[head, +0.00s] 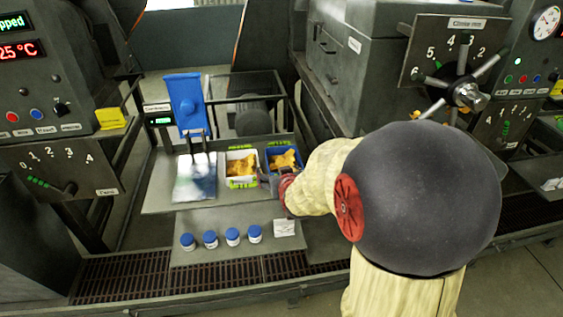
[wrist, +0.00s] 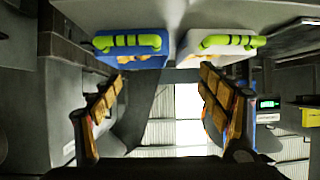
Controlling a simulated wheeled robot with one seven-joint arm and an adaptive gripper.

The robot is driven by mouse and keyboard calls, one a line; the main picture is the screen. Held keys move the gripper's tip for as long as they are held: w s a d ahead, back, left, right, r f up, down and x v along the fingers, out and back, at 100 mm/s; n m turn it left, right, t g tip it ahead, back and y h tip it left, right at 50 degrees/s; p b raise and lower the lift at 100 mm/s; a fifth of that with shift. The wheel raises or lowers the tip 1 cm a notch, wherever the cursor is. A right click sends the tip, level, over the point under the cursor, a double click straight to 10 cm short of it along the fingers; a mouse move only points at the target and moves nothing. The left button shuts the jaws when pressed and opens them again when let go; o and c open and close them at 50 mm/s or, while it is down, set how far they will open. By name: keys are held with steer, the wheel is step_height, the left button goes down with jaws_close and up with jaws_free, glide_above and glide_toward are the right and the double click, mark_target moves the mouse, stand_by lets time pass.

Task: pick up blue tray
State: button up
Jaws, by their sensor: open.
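The blue tray (head: 298,172) holds yellow-orange pieces and sits on the grey bench, right of a white tray (head: 229,168). In the head view, my gripper (head: 278,183) is at the blue tray's near edge, and my forearm hides part of that side. In the wrist view, the blue tray (wrist: 108,60) is at upper left with a bright green handle (wrist: 128,41) facing me. My gripper (wrist: 163,76) is open there, its two fingers spread with nothing between them. The handle lies beyond the fingertips, apart from them, towards the left finger's side.
The white tray, with its own green handle (wrist: 230,41), stands close beside the blue one. Several blue-lidded jars (head: 210,239) and a white card (head: 284,228) lie on the lower shelf. A blue upright panel (head: 186,103) and grey machine housings (head: 362,70) stand around the bench.

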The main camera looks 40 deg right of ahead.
mark_target(284, 159)
steer(key=shift+o, duration=1.1)
steer(key=shift+m+h, duration=0.3)
steer(key=shift+h, duration=0.2)
steer(key=d, duration=0.2)
steer(key=d+f, duration=0.1)
steer(key=d, duration=0.1)
steer(key=shift+s, duration=0.2)
steer(key=shift+o, duration=0.8)
steer(key=shift+w+d+f, duration=0.15)
steer(key=shift+d+f, duration=0.05)
steer(key=shift+d, duration=0.05)
steer(key=shift+o, duration=0.7)
steer(key=shift+t, duration=0.3)
steer(key=b+x, duration=0.1)
steer(key=x, duration=0.5)
steer(key=shift+w+d, duration=0.15)
steer(key=shift+d, duration=0.1)
steer(key=b+x, duration=0.2)
steer(key=x, duration=0.2)
steer(key=shift+f, duration=0.1)
steer(key=shift+w+d+f, duration=0.1)
steer(key=shift+w+d, duration=0.25)
